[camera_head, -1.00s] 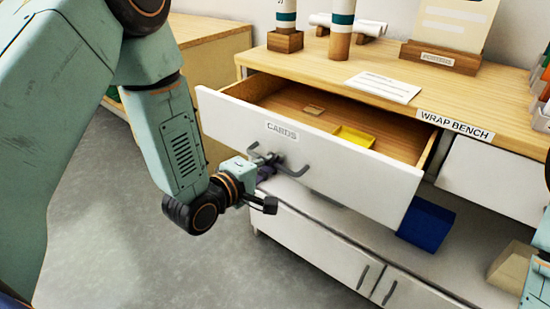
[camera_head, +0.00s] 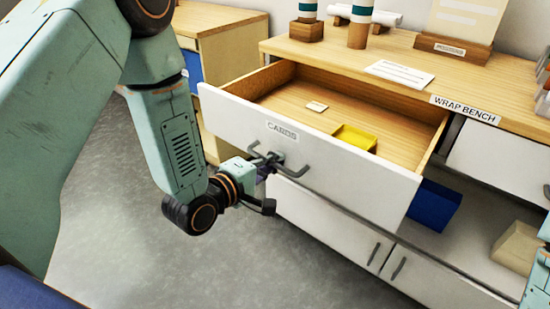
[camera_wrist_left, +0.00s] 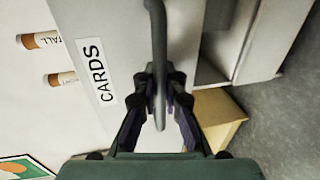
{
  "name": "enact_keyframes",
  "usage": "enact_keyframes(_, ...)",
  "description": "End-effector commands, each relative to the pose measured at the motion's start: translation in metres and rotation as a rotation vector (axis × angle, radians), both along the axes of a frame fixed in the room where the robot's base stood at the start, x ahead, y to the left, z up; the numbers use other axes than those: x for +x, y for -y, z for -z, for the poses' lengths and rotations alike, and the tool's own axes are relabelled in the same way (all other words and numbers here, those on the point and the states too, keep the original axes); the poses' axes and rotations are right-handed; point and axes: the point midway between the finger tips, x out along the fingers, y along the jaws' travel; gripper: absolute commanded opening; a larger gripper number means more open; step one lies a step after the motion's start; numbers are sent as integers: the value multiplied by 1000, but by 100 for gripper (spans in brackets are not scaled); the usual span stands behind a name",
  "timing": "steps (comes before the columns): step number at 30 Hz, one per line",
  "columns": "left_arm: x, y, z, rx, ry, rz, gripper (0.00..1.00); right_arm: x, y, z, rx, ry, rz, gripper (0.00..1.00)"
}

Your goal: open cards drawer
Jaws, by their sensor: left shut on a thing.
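The cards drawer (camera_head: 235,113) has a white front with a CARDS label and stands well out of the wrap bench. Inside lie a small pale card (camera_head: 317,106) and a yellow tray (camera_head: 356,137). My left gripper (camera_head: 272,160) is at the drawer's dark bar handle (camera_head: 296,171), below the label. In the left wrist view the handle (camera_wrist_left: 158,45) runs between the two fingers of the left gripper (camera_wrist_left: 160,100), which is shut on it. The CARDS label (camera_wrist_left: 98,75) shows beside it. My right gripper is not clearly seen.
A blue bin (camera_head: 433,205) sits on the shelf below the drawer. Grey floor (camera_head: 110,220) is open in front.

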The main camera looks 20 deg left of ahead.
Motion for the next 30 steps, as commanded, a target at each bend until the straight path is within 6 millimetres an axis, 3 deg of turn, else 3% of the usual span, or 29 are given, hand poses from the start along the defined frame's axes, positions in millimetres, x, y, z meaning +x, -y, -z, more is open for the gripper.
enact_keyframes(22,0,-1,-4,-1,13,0,0,0,0,-3,0,0,0,40)
enact_keyframes(23,0,-1,-4,-1,13,0,10,0,0,-3,0,0,0,40)
enact_keyframes(30,-2,-1,-2,-2,8,0,31,0,0,-3,0,0,0,40)
